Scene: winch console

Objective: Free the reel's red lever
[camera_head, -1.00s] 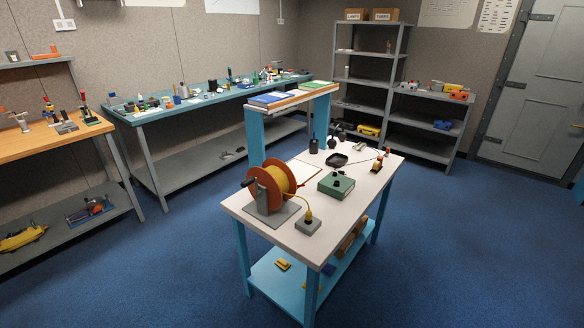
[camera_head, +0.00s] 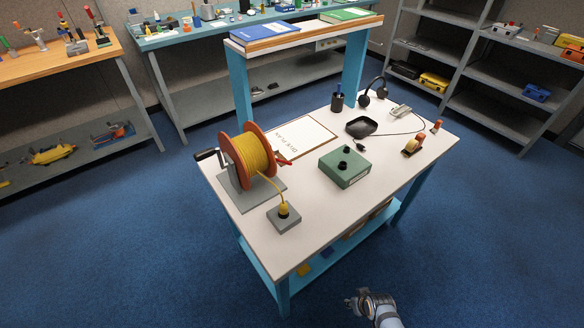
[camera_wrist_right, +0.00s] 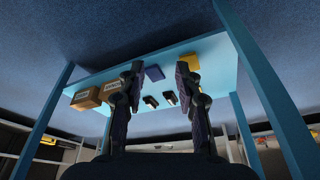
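The reel (camera_head: 249,158) stands on its grey base at the left end of the white table. It has orange flanges and is wound with yellow line. Its red lever (camera_head: 284,161) sticks out at the right side of the reel, toward the clipboard. A black crank handle (camera_head: 206,155) is on its left side. The yellow line runs down to a grey block (camera_head: 284,217). My right gripper (camera_head: 362,298) is low in front of the table, away from the reel. In the right wrist view its two fingers (camera_wrist_right: 160,85) are apart with nothing between them. My left gripper is not in view.
On the white table (camera_head: 330,225) are a green box (camera_head: 344,168), a clipboard (camera_head: 300,138), a black tray (camera_head: 362,127), headphones (camera_head: 375,92) and a tape dispenser (camera_head: 412,147). A raised shelf (camera_head: 300,38) with binders stands behind. The blue floor in front is clear.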

